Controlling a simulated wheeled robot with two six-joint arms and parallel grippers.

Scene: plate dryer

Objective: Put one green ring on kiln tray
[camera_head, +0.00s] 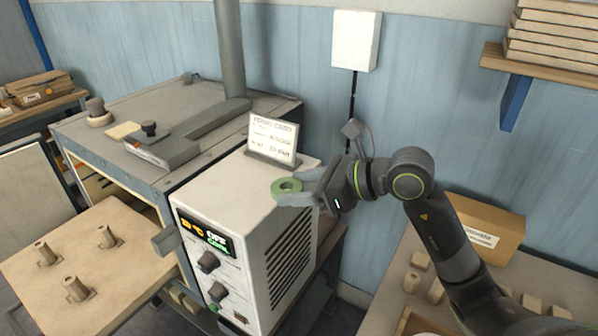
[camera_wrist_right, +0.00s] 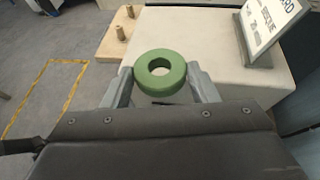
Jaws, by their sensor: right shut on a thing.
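A green ring (camera_head: 287,187) with a round centre hole is held between the fingers of my right gripper (camera_head: 297,188), at the top of the white control box. The right wrist view shows the ring (camera_wrist_right: 160,72) lying flat between both fingertips. I cannot tell whether it touches the box top. The pale kiln tray (camera_head: 75,263) is at the lower left, with three upright pegs (camera_head: 107,237) on it and no ring on them. It also shows in the right wrist view (camera_wrist_right: 108,48), beyond the box. My left gripper is not in view.
The white control box (camera_head: 245,215) has a display and knobs on its front, and a card stand (camera_head: 272,140) stands on its top. The grey kiln (camera_head: 175,130) is behind the tray. A cardboard box (camera_head: 485,228) and wooden blocks are on the right bench.

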